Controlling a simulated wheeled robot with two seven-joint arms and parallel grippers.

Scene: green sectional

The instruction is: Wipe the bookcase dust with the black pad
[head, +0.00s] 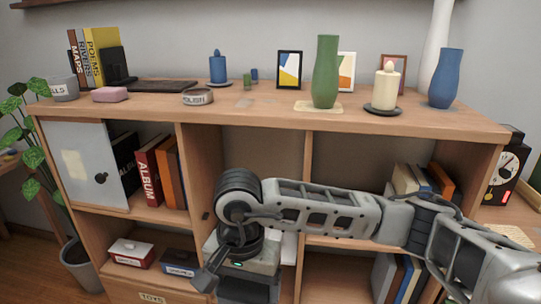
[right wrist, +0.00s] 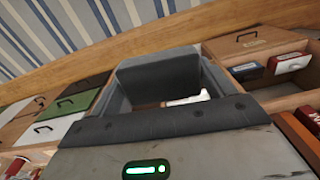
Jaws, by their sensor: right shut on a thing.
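The wooden bookcase (head: 400,123) fills the head view. A pale smudge (head: 245,102) that looks like dust lies on its top, and a pale patch (head: 75,165) marks its grey door (head: 85,185). My right arm reaches in from the right, and my right gripper (head: 249,287) points down in front of the middle lower compartment. It is shut on a dark thing that appears to be the black pad; its outline is hard to separate from the fingers. In the right wrist view a dark grey panel (right wrist: 160,82) shows beyond the palm. My left gripper is out of view.
The top holds a green vase (head: 326,75), a cream candle (head: 386,88), a blue vase (head: 446,80), a blue candle (head: 218,68), a labelled tin (head: 198,97) and a pink block (head: 110,94). Books (head: 160,172) fill shelves. A plant (head: 25,130) stands left.

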